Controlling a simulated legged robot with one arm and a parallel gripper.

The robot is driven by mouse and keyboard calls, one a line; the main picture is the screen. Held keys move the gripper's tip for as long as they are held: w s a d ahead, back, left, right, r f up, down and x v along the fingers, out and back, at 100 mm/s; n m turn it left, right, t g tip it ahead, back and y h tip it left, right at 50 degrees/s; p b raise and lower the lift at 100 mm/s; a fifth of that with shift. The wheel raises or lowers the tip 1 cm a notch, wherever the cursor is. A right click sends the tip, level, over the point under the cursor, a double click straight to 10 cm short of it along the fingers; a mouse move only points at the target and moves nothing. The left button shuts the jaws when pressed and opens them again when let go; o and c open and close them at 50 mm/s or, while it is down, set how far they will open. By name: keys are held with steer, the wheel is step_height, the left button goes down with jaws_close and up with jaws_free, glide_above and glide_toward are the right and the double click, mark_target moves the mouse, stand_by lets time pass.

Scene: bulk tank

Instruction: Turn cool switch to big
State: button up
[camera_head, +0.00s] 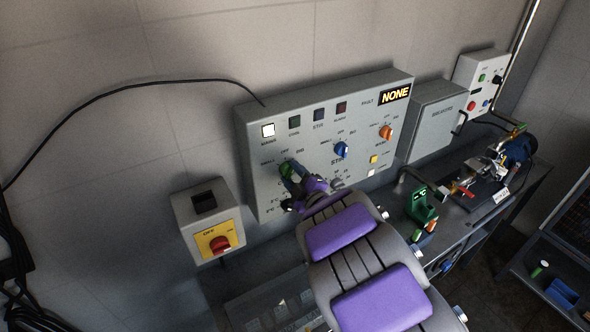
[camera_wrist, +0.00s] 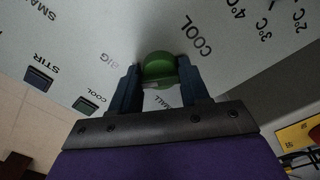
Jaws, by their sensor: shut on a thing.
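The cool switch is a green knob (camera_head: 286,168) on the left part of the grey control panel (camera_head: 250,130). Small, off and big labels stand around it. In the wrist view the green knob (camera_wrist: 158,67) sits between the two dark fingers of my gripper (camera_wrist: 160,80). My gripper (camera_head: 293,175) is shut on it. The small label shows between the fingers, and the big label lies left of the knob. The fingers hide part of the knob, and I cannot tell which label it points to.
A blue stir knob (camera_head: 341,150) and an orange knob (camera_head: 386,133) are to the right on the panel. The display (camera_head: 395,95) reads NONE; the mains lamp (camera_head: 268,130) is white. A red rotary switch (camera_head: 219,244) is on a box at lower left. A bench (camera_head: 470,220) stands right.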

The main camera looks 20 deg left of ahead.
steer(key=shift+s+a+r+m+p, duration=0.1)
steer(key=shift+m+p, duration=0.4)
steer(key=shift+m, duration=0.1)
steer(key=shift+a+r+m+p, duration=0.1)
steer(key=shift+m+p, duration=0.35)
steer(key=shift+m, duration=0.55)
steer(key=shift+r+p, duration=0.1)
steer(key=shift+p, duration=0.25)
